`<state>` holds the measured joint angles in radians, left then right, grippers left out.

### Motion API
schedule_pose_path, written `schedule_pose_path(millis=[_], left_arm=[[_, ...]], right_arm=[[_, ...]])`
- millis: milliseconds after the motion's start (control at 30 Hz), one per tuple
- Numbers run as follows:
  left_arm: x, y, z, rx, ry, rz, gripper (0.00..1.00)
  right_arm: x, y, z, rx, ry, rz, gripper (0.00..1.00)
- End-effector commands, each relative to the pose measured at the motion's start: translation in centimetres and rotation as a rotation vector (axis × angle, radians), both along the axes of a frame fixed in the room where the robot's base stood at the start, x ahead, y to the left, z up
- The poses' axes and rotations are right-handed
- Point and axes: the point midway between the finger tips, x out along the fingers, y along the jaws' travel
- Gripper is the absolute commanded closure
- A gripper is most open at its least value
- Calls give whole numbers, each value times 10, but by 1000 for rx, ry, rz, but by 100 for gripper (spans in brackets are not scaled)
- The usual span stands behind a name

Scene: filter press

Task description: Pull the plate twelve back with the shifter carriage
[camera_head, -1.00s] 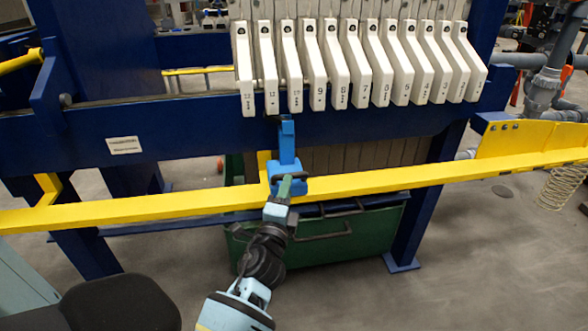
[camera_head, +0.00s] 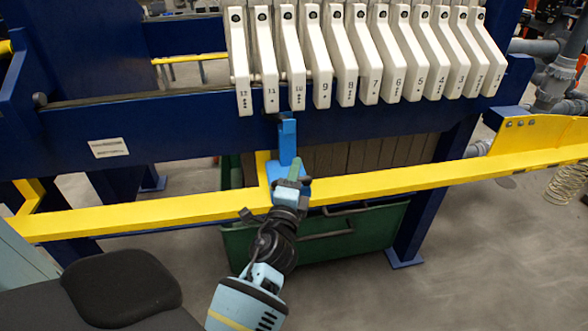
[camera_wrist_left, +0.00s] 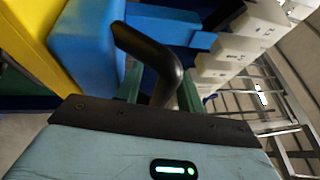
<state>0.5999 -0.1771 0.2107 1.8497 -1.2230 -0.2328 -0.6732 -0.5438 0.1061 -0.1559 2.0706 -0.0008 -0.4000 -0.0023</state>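Plate twelve (camera_head: 243,97) is the white plate handle at the left end of the numbered row in the head view. It sits close beside plate eleven. The blue shifter carriage (camera_head: 287,140) stands on the yellow rail, its upright reaching up below plate ten, to the right of plate twelve. My left gripper (camera_head: 292,177) is at the carriage's front. In the left wrist view, the carriage's black handle (camera_wrist_left: 150,52) passes between the green fingers of my left gripper (camera_wrist_left: 160,88). A gap shows beside the left finger, so it looks open around the handle. My right gripper is out of view.
The yellow rail (camera_head: 400,182) runs across the front of the blue press frame (camera_head: 180,130). A green bin (camera_head: 375,230) stands below. A grey pipe and yellow bracket (camera_head: 535,135) are at the right. The floor at the lower right is clear.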

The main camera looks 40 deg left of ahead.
Motion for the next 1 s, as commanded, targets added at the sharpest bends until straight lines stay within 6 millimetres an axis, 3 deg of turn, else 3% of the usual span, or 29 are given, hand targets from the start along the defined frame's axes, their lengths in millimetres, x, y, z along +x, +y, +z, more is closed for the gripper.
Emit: schedule_pose_path(millis=[333,633,1000], left_arm=[[0,-1,1,0,0,1,62],[0,-1,0,0,0,1,100],[1,1,1,0,0,1,100]], right_arm=[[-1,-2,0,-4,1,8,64],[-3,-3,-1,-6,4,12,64],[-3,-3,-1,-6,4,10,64]])
